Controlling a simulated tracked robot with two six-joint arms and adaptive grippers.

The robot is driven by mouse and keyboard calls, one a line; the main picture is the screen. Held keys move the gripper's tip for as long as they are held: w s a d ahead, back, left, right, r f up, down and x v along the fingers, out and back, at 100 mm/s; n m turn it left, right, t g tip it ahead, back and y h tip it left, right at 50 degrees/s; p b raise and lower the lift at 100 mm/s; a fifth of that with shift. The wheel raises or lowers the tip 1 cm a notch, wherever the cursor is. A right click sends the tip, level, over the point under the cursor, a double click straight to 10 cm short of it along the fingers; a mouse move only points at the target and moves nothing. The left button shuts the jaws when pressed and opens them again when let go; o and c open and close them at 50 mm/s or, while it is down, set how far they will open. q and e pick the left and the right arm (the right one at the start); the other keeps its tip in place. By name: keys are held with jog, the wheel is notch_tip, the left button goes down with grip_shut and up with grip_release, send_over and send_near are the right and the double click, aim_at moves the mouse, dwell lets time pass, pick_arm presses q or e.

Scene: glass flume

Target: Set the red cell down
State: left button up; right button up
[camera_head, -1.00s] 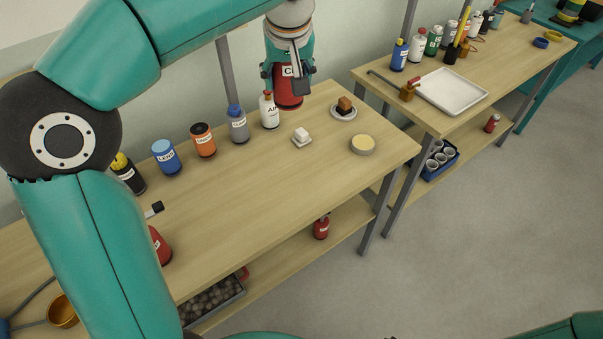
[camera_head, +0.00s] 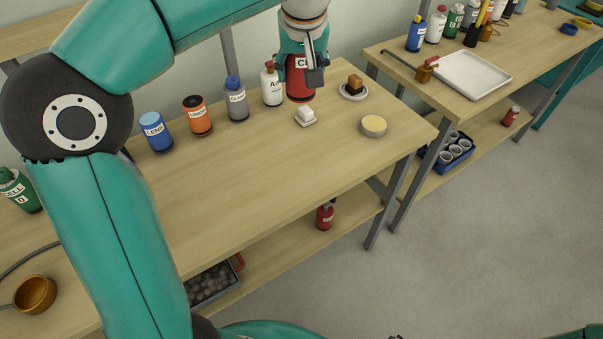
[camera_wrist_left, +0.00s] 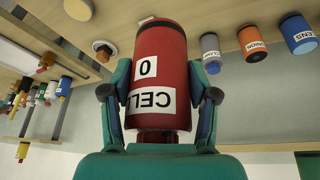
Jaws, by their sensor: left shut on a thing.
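The red cell (camera_head: 299,80) is a red cylinder with a white label, at the back of the near bench, right of the white AIR bottle (camera_head: 272,87). My left gripper (camera_head: 304,66) is shut on it from above, partly hiding its upper part. The cell looks upright, with its base at or very near the bench top; I cannot tell whether it touches. In the left wrist view the red cell (camera_wrist_left: 158,75) sits between both fingers, with the bench surface beyond its far end.
Grey (camera_head: 237,100), orange (camera_head: 198,117) and blue (camera_head: 155,133) bottles stand left along the near bench (camera_head: 250,170). A white block (camera_head: 306,115), a plate with a brown cube (camera_head: 354,88) and a round yellow-topped tin (camera_head: 374,126) lie close right. The bench's front middle is clear.

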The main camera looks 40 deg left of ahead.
pick_arm(q)
notch_tip(320, 180, down, 2)
jog(key=shift+f+b, duration=0.15)
jog(key=shift+b, duration=0.25)
jog(key=shift+f+b, duration=0.9)
jog(key=shift+f, duration=8.65)
pick_arm(e)
jog(key=shift+a+f, duration=0.1)
jog(key=shift+f, duration=1.65)
pick_arm(q)
jog(key=shift+w+f, duration=0.1)
jog(key=o, duration=1.3)
jog(key=shift+c, duration=0.2)
pick_arm(e)
jog(key=shift+f, duration=0.15)
